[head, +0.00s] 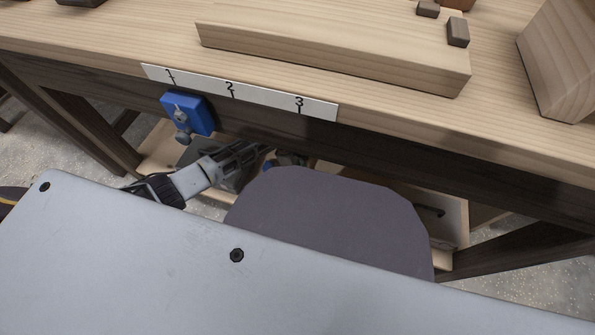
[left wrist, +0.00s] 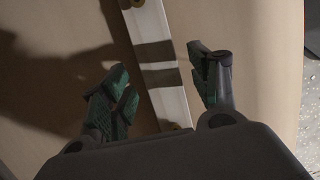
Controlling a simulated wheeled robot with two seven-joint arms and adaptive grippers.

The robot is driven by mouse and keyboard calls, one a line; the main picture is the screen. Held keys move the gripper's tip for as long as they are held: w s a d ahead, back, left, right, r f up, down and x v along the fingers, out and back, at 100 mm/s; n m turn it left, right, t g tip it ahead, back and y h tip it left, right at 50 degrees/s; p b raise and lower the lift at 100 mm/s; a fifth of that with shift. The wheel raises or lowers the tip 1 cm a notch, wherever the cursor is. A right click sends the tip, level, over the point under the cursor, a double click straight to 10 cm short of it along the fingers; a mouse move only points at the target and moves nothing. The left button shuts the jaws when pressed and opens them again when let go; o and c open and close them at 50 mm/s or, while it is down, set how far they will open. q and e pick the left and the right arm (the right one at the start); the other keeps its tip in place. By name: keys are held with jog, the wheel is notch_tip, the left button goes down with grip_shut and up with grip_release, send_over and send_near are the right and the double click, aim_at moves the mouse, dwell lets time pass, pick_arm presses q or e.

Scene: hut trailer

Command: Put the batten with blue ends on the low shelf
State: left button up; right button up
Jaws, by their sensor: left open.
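My left gripper (head: 250,152) reaches under the front of the workbench, over the low shelf (head: 158,143). In the left wrist view my left gripper (left wrist: 163,92) is open. A pale strip with dark bands (left wrist: 158,60) runs between and beyond its fingers, over a tan surface. The fingers stand on either side of the strip, with a gap to the right finger. I cannot tell whether it is the batten, and no blue ends show on it. A small blue patch (head: 267,164) shows beside the gripper in the head view. My right gripper is not in view.
The workbench (head: 370,105) carries a long pale wooden block (head: 330,55), a larger wooden block (head: 565,60) and small dark blocks (head: 457,32). A white strip numbered 1 to 3 (head: 255,95) and a blue knobbed fitting (head: 188,114) are on its front edge. Dark legs (head: 85,125) flank the shelf.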

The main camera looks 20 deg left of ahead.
pick_arm(q)
jog(key=p+v, duration=0.4)
jog(key=v, duration=0.6)
jog(key=shift+r+p, duration=0.2)
jog(key=shift+p, duration=0.1)
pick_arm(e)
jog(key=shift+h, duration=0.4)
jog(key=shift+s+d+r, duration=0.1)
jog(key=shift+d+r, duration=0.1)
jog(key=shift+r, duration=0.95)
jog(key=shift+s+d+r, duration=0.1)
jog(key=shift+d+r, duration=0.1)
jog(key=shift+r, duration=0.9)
